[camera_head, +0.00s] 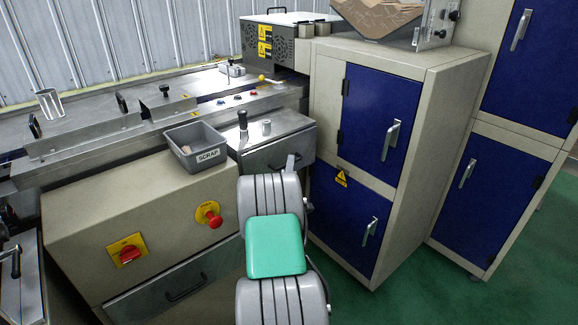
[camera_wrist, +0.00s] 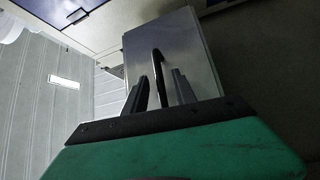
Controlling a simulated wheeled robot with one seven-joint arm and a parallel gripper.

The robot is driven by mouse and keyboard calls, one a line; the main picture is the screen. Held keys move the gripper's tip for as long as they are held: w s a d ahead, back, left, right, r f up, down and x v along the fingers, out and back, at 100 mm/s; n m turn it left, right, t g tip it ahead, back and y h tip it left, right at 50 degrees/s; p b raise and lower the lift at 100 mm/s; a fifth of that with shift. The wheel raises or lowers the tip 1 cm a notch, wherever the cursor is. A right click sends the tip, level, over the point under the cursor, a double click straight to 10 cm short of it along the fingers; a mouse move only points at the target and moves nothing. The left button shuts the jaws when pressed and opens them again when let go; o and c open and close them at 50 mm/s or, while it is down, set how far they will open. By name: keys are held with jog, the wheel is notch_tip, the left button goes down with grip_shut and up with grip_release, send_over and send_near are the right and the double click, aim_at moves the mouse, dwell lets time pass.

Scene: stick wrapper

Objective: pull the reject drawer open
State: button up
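The reject drawer is most likely the steel-fronted drawer (camera_head: 300,148) under the small steel worktop in the head view. Its lower part is hidden by my arm. In the wrist view its steel front (camera_wrist: 198,50) lies beyond my gripper (camera_wrist: 160,76). A black bow handle (camera_wrist: 158,62) stands out from this front. My two grey fingers are apart, one on each side of the handle, with visible gaps. I cannot tell how deep the handle sits between them. In the head view only a bit of my gripper (camera_head: 292,161) shows past my arm.
A grey scrap bin (camera_head: 193,147) stands on the machine left of the worktop. A red stop button (camera_head: 213,220) and a red rotary switch (camera_head: 128,254) are below. Another steel drawer (camera_head: 150,300) is lower left. A blue-doored cabinet (camera_head: 376,120) stands close on the right.

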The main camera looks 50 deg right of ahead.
jog(key=shift+w, duration=0.1)
jog(key=shift+c, duration=0.2)
grip_shut()
dwell(1.2)
